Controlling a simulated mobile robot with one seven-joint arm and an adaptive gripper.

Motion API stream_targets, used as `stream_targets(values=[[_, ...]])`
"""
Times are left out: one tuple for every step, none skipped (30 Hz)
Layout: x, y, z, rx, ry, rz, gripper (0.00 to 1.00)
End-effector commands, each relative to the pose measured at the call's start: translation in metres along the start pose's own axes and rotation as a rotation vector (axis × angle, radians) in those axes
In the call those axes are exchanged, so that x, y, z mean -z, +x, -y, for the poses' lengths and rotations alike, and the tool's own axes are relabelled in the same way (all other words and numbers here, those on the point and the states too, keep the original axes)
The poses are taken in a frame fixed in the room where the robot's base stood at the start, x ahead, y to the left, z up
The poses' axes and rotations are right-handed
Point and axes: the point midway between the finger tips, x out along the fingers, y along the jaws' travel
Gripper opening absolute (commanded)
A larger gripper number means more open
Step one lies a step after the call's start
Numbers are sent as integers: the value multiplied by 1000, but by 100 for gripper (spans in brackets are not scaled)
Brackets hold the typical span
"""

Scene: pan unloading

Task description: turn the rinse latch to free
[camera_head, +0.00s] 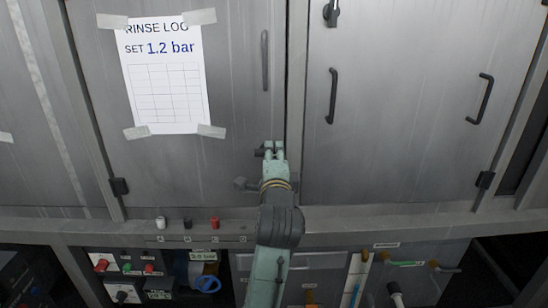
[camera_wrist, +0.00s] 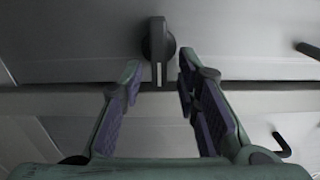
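The rinse latch (camera_wrist: 158,38) is a dark round knob with a straight bar across it. In the wrist view it sits on the door panel beside the seam, with its light-tipped end toward the seam. In the head view the latch (camera_head: 260,152) shows only in part at the left door's right edge, mostly hidden by my gripper. My gripper (camera_head: 273,149) is in front of it. In the wrist view my gripper (camera_wrist: 160,70) is open, with one finger on each side of the bar's end and visible gaps. I cannot tell how deep the fingers reach.
The left door carries a taped "RINSE LOG" sheet (camera_head: 165,75) and a vertical handle (camera_head: 264,60). The right door has dark handles (camera_head: 331,96) (camera_head: 480,99) and another latch (camera_head: 331,14) at the top. A ledge (camera_head: 345,238) with small knobs runs below, over control panels.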

Motion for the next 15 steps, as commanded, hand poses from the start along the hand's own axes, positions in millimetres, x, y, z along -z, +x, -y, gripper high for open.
stream_targets(values=[[0,0,0,-1,0,0,32],[0,0,0,-1,0,-1,32],[0,0,0,-1,-1,-1,32],[0,0,-1,-1,-1,-1,32],[0,0,-1,-1,-1,-1,32],[0,0,-1,-2,-1,-1,32],[0,0,-1,-2,-1,-1,32],[0,-1,-1,-2,-1,-1,32],[0,-2,-1,-2,-1,-1,32],[0,-4,-1,-2,-1,-1,32],[0,-7,-1,-1,-1,-1,32],[0,-12,0,0,-1,-1,32],[0,-17,-1,0,-2,-1,32],[0,-22,-1,-1,-2,-1,32],[0,-29,-1,-1,-1,-1,32]])
